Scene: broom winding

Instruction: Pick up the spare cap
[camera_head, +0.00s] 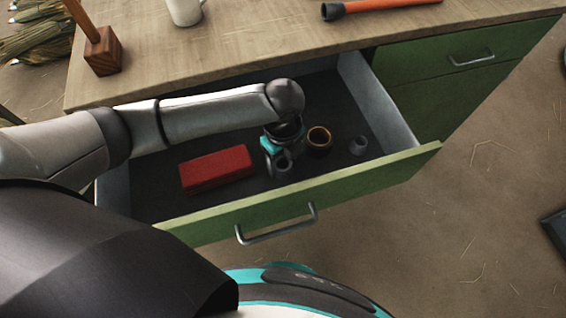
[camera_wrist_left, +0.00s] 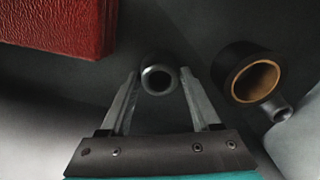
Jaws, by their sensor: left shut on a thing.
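A small grey cylindrical cap (camera_wrist_left: 158,78) with an open round end sits between the two fingertips of my left gripper (camera_wrist_left: 158,84). In the head view the left gripper (camera_head: 282,163) reaches down into the open drawer, shut on this cap (camera_head: 283,164). I cannot tell whether the cap touches the drawer floor. A second small grey cap (camera_head: 359,146) stands in the drawer to the right; it also shows in the left wrist view (camera_wrist_left: 279,108), partly behind a tape roll. My right gripper is not in view.
The green-fronted drawer (camera_head: 340,188) also holds a red box (camera_head: 215,170) left of the gripper and a dark tape roll (camera_head: 319,140) just right of it. On the worktop (camera_head: 240,50) are a white mug (camera_head: 186,11), a wooden block with a rod (camera_head: 103,52) and an orange handle (camera_head: 385,6).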

